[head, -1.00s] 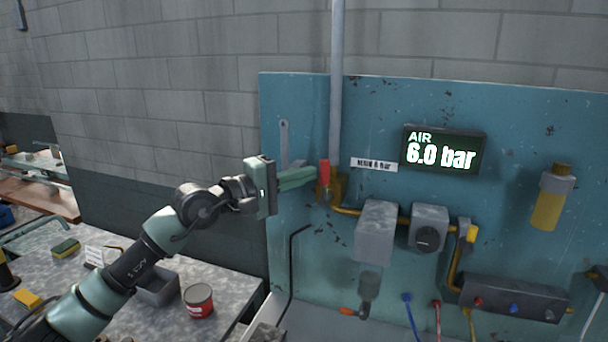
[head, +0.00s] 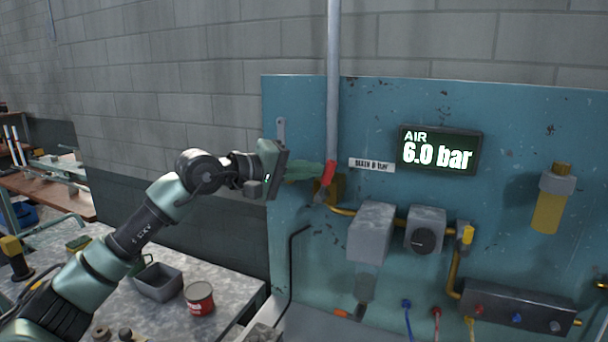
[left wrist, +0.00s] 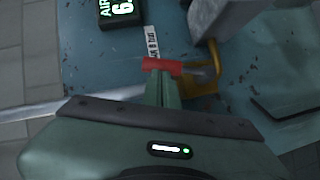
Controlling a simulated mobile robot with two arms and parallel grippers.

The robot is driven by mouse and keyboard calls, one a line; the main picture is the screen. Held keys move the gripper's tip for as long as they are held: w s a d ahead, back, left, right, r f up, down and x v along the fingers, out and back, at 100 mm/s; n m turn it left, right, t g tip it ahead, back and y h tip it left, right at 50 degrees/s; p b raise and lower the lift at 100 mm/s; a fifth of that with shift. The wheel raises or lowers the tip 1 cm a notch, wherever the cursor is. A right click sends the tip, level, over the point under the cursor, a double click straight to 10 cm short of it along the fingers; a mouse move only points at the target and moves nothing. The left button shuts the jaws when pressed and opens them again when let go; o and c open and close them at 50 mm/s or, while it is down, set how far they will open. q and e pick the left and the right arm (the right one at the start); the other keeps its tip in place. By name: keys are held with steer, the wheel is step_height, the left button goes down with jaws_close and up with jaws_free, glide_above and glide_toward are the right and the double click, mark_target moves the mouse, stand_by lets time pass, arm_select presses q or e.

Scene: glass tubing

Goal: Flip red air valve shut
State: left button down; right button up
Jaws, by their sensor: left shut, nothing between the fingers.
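The red valve handle (head: 329,171) sits on the brass valve at the foot of the grey vertical pipe, on the blue panel. It leans at a tilt in the head view. My left gripper (head: 322,171) is shut and empty, its fingertips against or very near the left side of the handle. In the left wrist view the red handle (left wrist: 162,65) lies across the tips of the shut fingers (left wrist: 162,80); contact itself is hard to tell. The display (head: 437,150) reads AIR 6.0 bar. My right gripper is not in view.
A white label (head: 372,164) is right of the valve. Grey boxes (head: 371,232) and yellow piping sit below it. A hanging wrench (head: 281,130) is left of the pipe. A grey bin (head: 158,283) and red tin (head: 199,298) stand on the bench below my left arm.

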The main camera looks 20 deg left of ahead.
arm_select(q)
steer(key=shift+d+m+g+y, duration=0.4)
steer(key=shift+d+m+y, duration=0.2)
steer(key=shift+d+m, duration=0.2)
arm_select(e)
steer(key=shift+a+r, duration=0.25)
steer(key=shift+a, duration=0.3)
arm_select(q)
steer(key=shift+a, duration=0.1)
